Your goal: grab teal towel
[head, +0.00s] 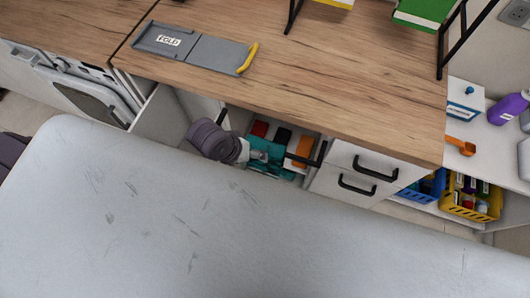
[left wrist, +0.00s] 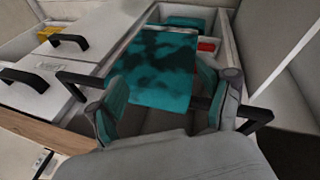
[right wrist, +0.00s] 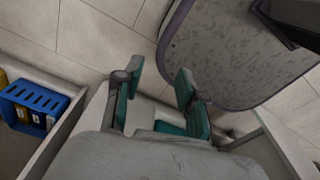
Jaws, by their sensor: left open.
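The teal towel (left wrist: 158,72) lies in an open drawer and has dark patches. In the left wrist view it stretches up from between the fingers of my left gripper (left wrist: 163,105), which is open. I cannot tell whether the fingers touch it. In the head view the left gripper (head: 262,156) reaches into the drawer and its teal pads blend with the towel, partly hiding it. My right gripper (right wrist: 160,92) is open in the right wrist view, above the floor, with no object clearly held. It is not visible in the head view.
An orange item (head: 304,148) and a red item (head: 260,129) lie in the same drawer. Closed drawers with black handles (head: 357,187) stand to its right. A blue basket (head: 428,187) and a yellow basket (head: 470,205) are farther right. The wooden counter (head: 290,80) overhangs the drawer.

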